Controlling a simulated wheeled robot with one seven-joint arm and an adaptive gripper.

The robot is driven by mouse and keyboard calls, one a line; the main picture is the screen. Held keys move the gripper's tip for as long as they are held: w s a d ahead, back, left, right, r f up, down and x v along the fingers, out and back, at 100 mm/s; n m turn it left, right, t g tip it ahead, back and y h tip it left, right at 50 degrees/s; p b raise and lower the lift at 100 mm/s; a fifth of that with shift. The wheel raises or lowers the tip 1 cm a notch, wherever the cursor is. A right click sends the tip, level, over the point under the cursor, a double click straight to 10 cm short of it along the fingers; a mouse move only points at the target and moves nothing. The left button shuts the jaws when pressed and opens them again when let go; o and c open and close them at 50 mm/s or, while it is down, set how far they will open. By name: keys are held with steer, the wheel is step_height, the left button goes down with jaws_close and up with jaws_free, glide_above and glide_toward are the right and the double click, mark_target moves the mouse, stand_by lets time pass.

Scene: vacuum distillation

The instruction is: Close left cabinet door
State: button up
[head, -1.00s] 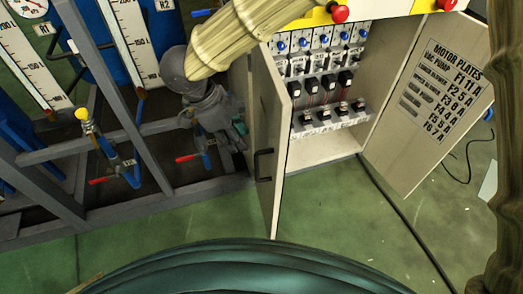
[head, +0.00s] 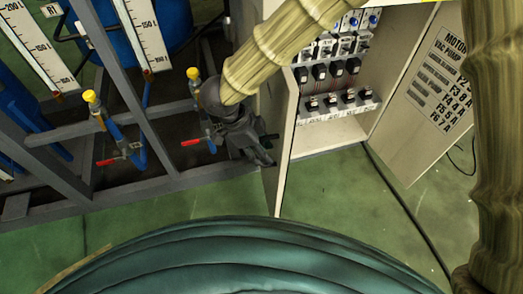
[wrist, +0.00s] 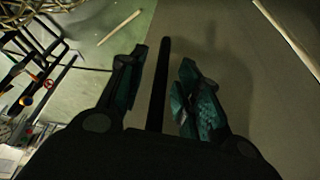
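The left cabinet door (head: 287,150) stands open and shows nearly edge-on in the head view. Its outer face fills the right of the wrist view (wrist: 245,70). My gripper (head: 262,150) is beside the door's outer face and hides the handle in the head view. In the wrist view my gripper (wrist: 163,60) has its two fingers apart, with the dark bar of the door handle (wrist: 159,80) between them. A gap shows on both sides of the bar; contact cannot be seen.
The right cabinet door (head: 425,100) stands open, with switches and breakers (head: 335,75) inside the cabinet. A grey metal frame (head: 150,130) with red-handled valves (head: 190,143) stands left of my gripper. Green floor (head: 345,195) lies in front, with a dark cable (head: 400,195) on it.

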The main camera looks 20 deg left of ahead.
steer(key=shift+d+f, duration=0.15)
steer(key=shift+f, duration=0.15)
steer(key=shift+c, duration=0.2)
jaws_close()
